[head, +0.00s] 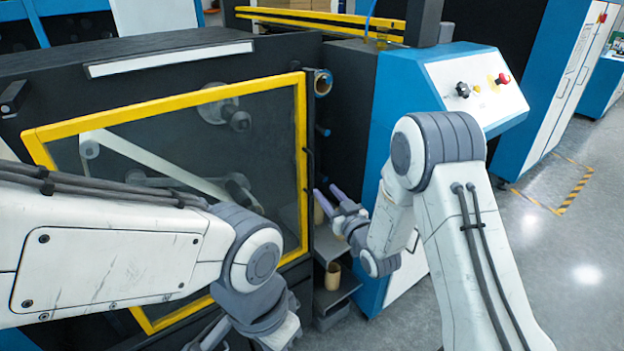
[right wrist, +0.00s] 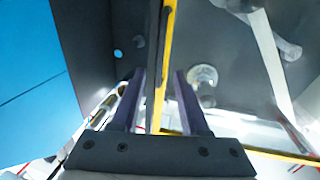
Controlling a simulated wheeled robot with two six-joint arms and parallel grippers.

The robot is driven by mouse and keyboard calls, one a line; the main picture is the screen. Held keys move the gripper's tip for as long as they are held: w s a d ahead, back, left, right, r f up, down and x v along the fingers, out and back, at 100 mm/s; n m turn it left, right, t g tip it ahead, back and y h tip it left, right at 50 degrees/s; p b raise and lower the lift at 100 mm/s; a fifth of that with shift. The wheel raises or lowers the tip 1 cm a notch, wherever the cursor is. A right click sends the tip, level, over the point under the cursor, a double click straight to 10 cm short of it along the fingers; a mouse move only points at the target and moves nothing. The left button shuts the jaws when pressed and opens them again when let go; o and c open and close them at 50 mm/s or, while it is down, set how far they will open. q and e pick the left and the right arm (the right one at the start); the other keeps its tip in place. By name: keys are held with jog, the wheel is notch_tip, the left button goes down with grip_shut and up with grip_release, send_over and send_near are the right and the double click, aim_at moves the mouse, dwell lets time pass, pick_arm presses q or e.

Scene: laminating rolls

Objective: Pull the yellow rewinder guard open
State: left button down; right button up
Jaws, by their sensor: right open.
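The rewinder guard is a clear panel in a yellow frame (head: 165,104) on the black machine; it looks closed in the head view. A dark upright handle (head: 309,172) sits on its right edge. My right gripper (head: 322,194) is open beside that edge, below the handle's middle. In the right wrist view, the yellow frame edge (right wrist: 169,40) and the dark handle (right wrist: 157,62) run down between the two purple fingers. I cannot tell whether either finger touches them. My left arm crosses the guard's lower left; its gripper (head: 208,335) is only partly visible at the bottom.
A blue cabinet with a sloped control panel (head: 474,88) stands right of the guard. Between them is a dark recess with a shelf and a cardboard core (head: 333,276). Open grey floor (head: 570,265) lies at the right.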

jog(key=p, duration=0.2)
send_over(312, 192)
jog(key=shift+w+r, duration=0.1)
jog(key=shift+w, duration=0.2)
grip_shut()
dwell(1.3)
